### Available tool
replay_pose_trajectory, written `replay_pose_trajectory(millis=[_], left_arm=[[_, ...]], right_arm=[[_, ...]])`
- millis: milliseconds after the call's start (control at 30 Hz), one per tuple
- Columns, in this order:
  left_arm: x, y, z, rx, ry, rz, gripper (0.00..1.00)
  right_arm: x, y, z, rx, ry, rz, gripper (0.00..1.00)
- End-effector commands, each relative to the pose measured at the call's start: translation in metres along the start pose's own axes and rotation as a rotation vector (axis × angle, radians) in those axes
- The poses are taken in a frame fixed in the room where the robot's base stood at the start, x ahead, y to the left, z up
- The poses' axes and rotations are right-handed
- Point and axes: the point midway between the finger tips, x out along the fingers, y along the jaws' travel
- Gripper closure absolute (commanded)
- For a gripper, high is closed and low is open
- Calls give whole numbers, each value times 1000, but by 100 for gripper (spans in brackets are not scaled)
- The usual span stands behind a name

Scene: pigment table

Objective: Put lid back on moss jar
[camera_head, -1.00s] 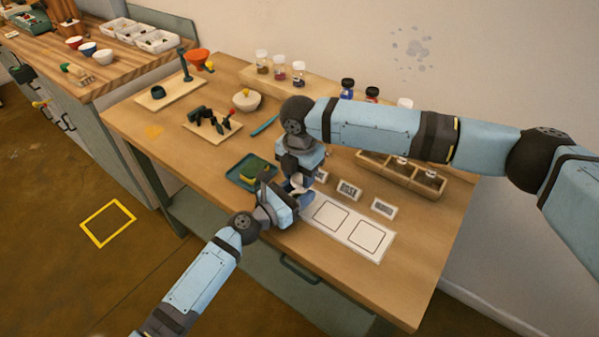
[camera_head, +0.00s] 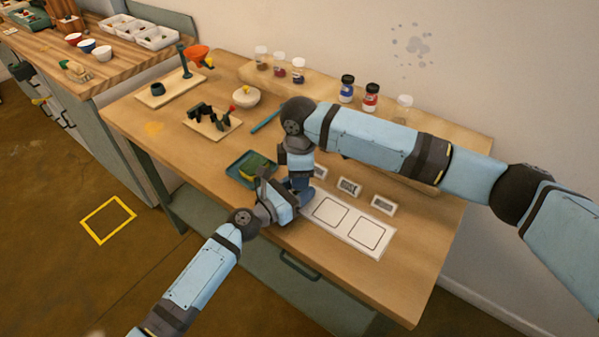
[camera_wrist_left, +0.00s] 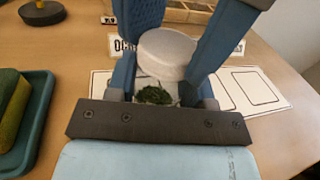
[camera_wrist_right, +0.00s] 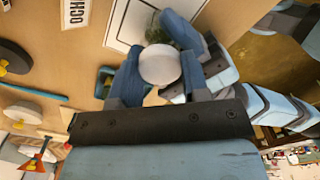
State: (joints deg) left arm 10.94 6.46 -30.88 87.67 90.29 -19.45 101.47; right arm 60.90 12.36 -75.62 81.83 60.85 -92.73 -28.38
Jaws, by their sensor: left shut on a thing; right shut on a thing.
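The moss jar (camera_wrist_left: 155,95) is clear with dark green contents; it also shows in the right wrist view (camera_wrist_right: 180,30). My left gripper (camera_head: 288,196) is shut on the jar near the left end of the white mat. The lid (camera_wrist_left: 168,52) is a round white disc, also in the right wrist view (camera_wrist_right: 160,66). My right gripper (camera_wrist_right: 163,72) is shut on the lid and holds it at the jar's top. I cannot tell whether lid and jar touch. In the head view the grippers hide both.
A teal tray (camera_head: 236,172) with a green and yellow sponge lies left of the grippers. The white mat (camera_head: 345,236) with outlined squares and small label cards (camera_head: 348,187) lie to the right. Several bottles stand at the back. The front right of the table is clear.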

Motion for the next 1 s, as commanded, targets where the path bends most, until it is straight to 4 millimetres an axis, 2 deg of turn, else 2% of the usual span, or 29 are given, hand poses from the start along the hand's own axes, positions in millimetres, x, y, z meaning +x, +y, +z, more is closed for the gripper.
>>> replay_pose_trajectory(millis=[567,1000], left_arm=[[0,0,-1,0,2,1,100],[-1,0,-1,0,3,1,100]], right_arm=[[1,-2,-3,1447,3,-8,79],[1,-2,-4,2687,-3,-15,79]])
